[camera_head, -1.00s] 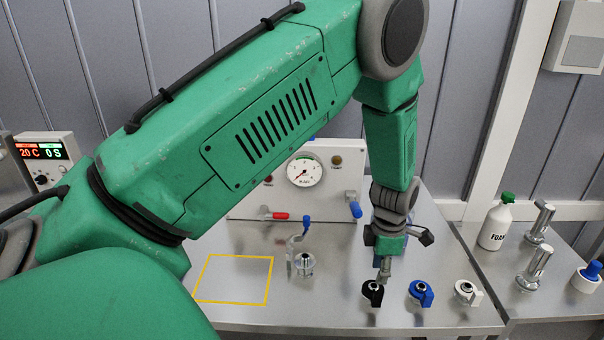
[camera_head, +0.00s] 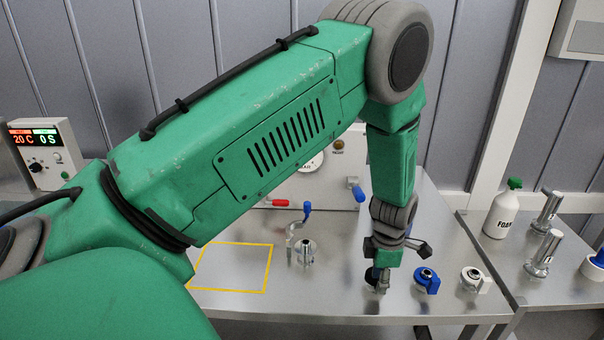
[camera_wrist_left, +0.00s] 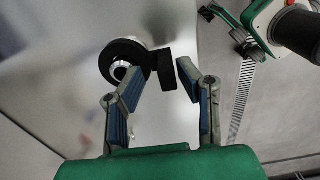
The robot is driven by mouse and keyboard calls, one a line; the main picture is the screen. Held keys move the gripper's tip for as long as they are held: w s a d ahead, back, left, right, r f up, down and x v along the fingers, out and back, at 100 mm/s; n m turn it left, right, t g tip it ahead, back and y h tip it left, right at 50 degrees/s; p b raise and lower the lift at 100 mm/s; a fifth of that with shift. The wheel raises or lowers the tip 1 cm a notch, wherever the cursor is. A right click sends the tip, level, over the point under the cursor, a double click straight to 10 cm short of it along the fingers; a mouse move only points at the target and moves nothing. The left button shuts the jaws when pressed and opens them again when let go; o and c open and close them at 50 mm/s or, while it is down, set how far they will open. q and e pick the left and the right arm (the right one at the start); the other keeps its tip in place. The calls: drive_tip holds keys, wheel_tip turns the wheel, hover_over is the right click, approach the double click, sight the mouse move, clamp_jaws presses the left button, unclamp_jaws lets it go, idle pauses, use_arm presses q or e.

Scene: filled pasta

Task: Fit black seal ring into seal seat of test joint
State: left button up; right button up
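The black seal ring (camera_wrist_left: 122,62) sits around a small metal post, with a flat black tab (camera_wrist_left: 165,70) sticking out to its right in the left wrist view. In the head view the ring (camera_head: 370,275) is partly hidden by my left gripper (camera_head: 379,284). My left gripper (camera_wrist_left: 159,78) is open, with the tab between its fingertips and a gap at the right finger. The metal fitting that looks like the test joint (camera_head: 306,252) stands upright left of the gripper, beside a blue-handled lever (camera_head: 300,222). My right gripper is not in view.
A blue ring (camera_head: 427,281) and a white ring (camera_head: 474,279) sit to the right. A yellow outlined area (camera_head: 232,290) lies empty at the left. A gauge panel (camera_head: 320,190) stands behind. A foam bottle (camera_head: 501,212) and metal cylinders (camera_head: 545,250) stand on the right bench.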

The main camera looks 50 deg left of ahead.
use_arm(q)
drive_tip(key=shift+d+r, duration=0.2)
drive_tip(key=shift+d, duration=0.9)
drive_tip(key=shift+a+f, duration=0.15)
drive_tip(key=shift+a, duration=0.45)
clamp_jaws()
drive_tip(key=shift+d+p, duration=0.35)
